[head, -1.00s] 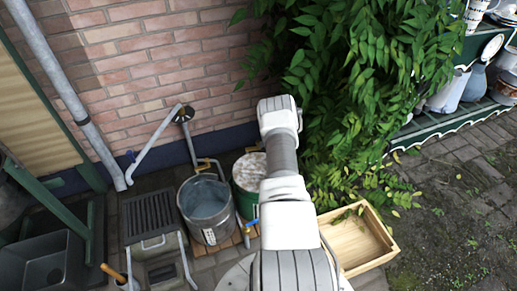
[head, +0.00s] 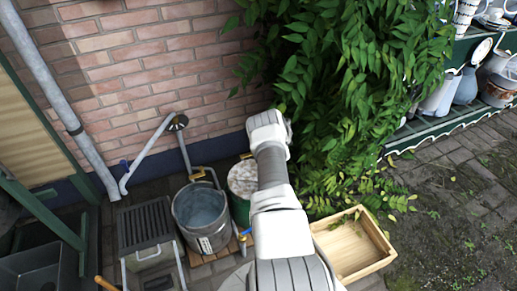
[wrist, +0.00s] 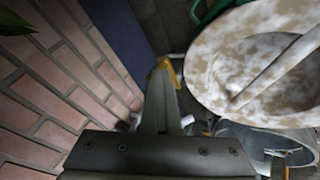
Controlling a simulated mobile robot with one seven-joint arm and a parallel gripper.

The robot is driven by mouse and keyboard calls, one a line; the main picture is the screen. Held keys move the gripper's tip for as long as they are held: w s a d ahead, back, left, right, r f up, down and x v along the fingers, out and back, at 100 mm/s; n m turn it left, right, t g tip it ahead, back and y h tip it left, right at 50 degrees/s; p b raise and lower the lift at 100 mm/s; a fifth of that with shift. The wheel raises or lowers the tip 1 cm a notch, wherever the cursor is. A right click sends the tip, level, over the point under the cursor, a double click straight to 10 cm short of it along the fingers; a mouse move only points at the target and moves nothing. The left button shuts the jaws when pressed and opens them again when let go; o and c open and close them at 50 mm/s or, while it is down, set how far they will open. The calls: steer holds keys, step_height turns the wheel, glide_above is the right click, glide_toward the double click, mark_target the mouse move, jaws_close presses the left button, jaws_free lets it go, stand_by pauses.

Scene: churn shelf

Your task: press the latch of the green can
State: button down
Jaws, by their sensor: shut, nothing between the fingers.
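The green can (head: 239,208) stands by the wall, partly hidden behind my arm in the head view. Its pale lid (head: 243,174) is mottled with brown. In the wrist view the lid (wrist: 225,85) fills the upper right, with a pale bar across it. My gripper (wrist: 160,78) shows in the wrist view as a narrow shut pair of fingers, empty, left of the lid. A yellow-orange piece (wrist: 170,70) shows at the fingertips. It may be the latch; I cannot tell whether the fingers touch it. My fingers are hidden in the head view.
A grey metal bucket (head: 202,238) stands left of the can; its rim also shows in the wrist view (wrist: 290,135). The brick wall (head: 160,60) is close behind. Leafy branches (head: 345,90) hang right of my arm, above a wooden crate (head: 378,262).

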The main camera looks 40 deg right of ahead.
steer(key=shift+r, duration=0.15)
steer(key=p+v, duration=0.7)
steer(key=v, duration=1)
steer(key=shift+s, duration=0.15)
